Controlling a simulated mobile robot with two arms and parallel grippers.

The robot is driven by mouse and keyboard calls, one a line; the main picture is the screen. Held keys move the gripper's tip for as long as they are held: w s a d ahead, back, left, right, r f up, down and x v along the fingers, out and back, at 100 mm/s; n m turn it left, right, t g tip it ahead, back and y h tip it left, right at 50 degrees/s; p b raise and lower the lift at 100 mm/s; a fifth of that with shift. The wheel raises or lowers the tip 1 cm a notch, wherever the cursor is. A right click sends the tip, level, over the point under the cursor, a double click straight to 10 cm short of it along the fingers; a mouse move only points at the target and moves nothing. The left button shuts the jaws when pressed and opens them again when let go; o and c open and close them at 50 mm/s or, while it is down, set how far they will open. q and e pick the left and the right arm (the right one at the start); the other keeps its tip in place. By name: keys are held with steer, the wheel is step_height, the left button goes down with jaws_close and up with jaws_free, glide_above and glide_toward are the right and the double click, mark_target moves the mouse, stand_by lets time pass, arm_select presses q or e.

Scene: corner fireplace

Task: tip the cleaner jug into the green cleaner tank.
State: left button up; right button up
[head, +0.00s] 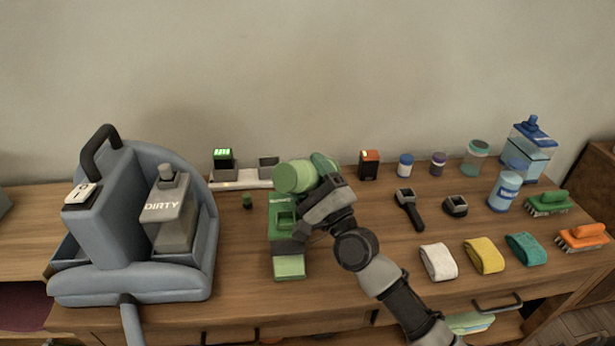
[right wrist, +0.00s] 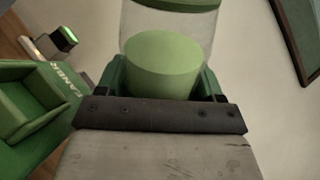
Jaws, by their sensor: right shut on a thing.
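The cleaner jug (head: 293,178) is a clear cylinder with green contents and a green cap. In the head view it looks tilted over, above the back of the green cleaner tank (head: 289,266). The tank stands on the table and has an open recess on top. My right gripper (head: 325,190) is shut on the jug, coming in from its right. The right wrist view shows the jug (right wrist: 160,60) between the jaws, with the tank (right wrist: 35,105), lettered "CLEANER", at lower left. I cannot see any liquid running out. My left gripper is not in view.
A grey-blue machine (head: 105,230) with a "DIRTY" tank (head: 168,215) stands at left. A white strip (head: 240,180) with small dark blocks lies behind the green tank. Bottles, cloths and brushes (head: 548,203) fill the right side.

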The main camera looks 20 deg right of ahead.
stand_by(0.5)
steer(key=shift+n+b, duration=0.4)
stand_by(0.3)
steer(key=shift+d+n+y+b, duration=0.1)
steer(key=shift+n+y+b, duration=0.2)
steer(key=shift+y+b, duration=0.1)
steer(key=shift+n+b, duration=0.3)
steer(key=shift+b, duration=0.1)
steer(key=shift+f, duration=0.1)
stand_by(0.5)
steer(key=shift+w+d+n+y+b, duration=0.1)
steer(key=shift+n+y+b, duration=0.2)
steer(key=shift+y+b, duration=0.1)
stand_by(0.4)
